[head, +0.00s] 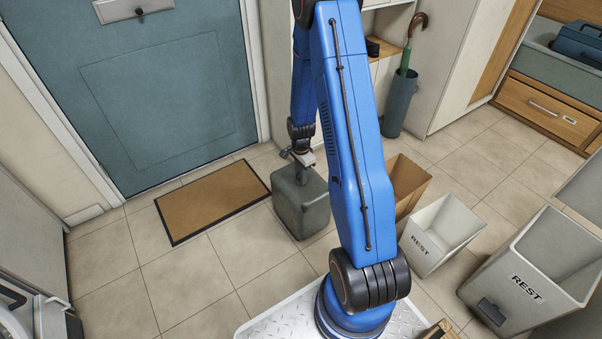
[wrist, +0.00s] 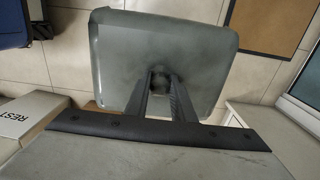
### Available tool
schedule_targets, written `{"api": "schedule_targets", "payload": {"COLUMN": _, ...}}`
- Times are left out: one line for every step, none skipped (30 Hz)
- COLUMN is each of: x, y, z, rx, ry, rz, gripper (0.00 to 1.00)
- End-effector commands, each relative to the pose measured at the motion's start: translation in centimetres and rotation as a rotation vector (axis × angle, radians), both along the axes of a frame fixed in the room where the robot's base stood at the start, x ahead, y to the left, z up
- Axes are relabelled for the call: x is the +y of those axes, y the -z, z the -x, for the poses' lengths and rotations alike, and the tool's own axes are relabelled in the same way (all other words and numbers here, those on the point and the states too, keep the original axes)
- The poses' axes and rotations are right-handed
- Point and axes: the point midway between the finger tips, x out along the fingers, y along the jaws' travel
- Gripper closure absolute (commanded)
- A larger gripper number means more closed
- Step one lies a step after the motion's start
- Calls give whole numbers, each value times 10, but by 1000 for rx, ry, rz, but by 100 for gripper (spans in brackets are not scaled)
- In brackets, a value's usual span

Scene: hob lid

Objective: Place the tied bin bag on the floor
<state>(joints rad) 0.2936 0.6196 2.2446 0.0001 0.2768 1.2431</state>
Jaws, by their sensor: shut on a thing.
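The tied bin bag (head: 302,208) is a grey-green, boxy bag with a narrow tied neck. It stands upright beneath my gripper (head: 303,163), right of the doormat. My gripper points down and is shut on the bag's neck. In the wrist view, both fingertips (wrist: 160,88) meet at the dark knot in the middle of the bag's top (wrist: 205,45). The bag's underside is hidden, so I cannot tell whether it touches the tiled floor (head: 245,240). My blue arm hides what is just right of the bag.
A brown doormat (head: 212,200) lies before the blue door (head: 160,95). A brown open bin (head: 408,185), a white REST bin (head: 438,235) and a larger grey REST bin (head: 530,270) stand at right. An umbrella stand (head: 398,105) is behind. Floor left of the bag is clear.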

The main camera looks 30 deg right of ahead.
Motion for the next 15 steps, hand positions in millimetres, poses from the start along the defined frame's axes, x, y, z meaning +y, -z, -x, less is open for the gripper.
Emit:
{"api": "schedule_targets", "payload": {"x": 0, "y": 7, "z": 0, "rx": 2, "ry": 0, "rz": -1, "gripper": 100}}
{"api": "schedule_targets", "payload": {"x": 0, "y": 10, "z": 0, "rx": 2, "ry": 0, "rz": -1, "gripper": 100}}
{"api": "schedule_targets", "payload": {"x": 0, "y": 14, "z": 0, "rx": 2, "ry": 0, "rz": -1, "gripper": 100}}
{"api": "schedule_targets", "payload": {"x": 0, "y": 17, "z": 0, "rx": 1, "ry": 0, "rz": 0, "gripper": 100}}
{"api": "schedule_targets", "payload": {"x": 0, "y": 20, "z": 0, "rx": 1, "ry": 0, "rz": 0, "gripper": 100}}
{"api": "schedule_targets", "payload": {"x": 0, "y": 23, "z": 0, "rx": 1, "ry": 0, "rz": 0, "gripper": 100}}
{"api": "schedule_targets", "payload": {"x": 0, "y": 24, "z": 0, "rx": 1, "ry": 0, "rz": 0, "gripper": 100}}
{"api": "schedule_targets", "payload": {"x": 0, "y": 25, "z": 0, "rx": 0, "ry": 0, "rz": 0, "gripper": 100}}
{"api": "schedule_targets", "payload": {"x": 0, "y": 25, "z": 0, "rx": 0, "ry": 0, "rz": 0, "gripper": 100}}
{"api": "schedule_targets", "payload": {"x": 0, "y": 25, "z": 0, "rx": 0, "ry": 0, "rz": 0, "gripper": 100}}
{"api": "schedule_targets", "payload": {"x": 0, "y": 25, "z": -1, "rx": -1, "ry": 0, "rz": 0, "gripper": 100}}
{"api": "schedule_targets", "payload": {"x": 0, "y": 25, "z": 0, "rx": -1, "ry": 0, "rz": 0, "gripper": 100}}
{"api": "schedule_targets", "payload": {"x": 0, "y": 25, "z": 0, "rx": -1, "ry": 0, "rz": 0, "gripper": 100}}
{"api": "schedule_targets", "payload": {"x": 0, "y": 25, "z": 0, "rx": -1, "ry": 0, "rz": 0, "gripper": 100}}
{"api": "schedule_targets", "payload": {"x": 0, "y": 25, "z": 0, "rx": 0, "ry": 0, "rz": 0, "gripper": 100}}
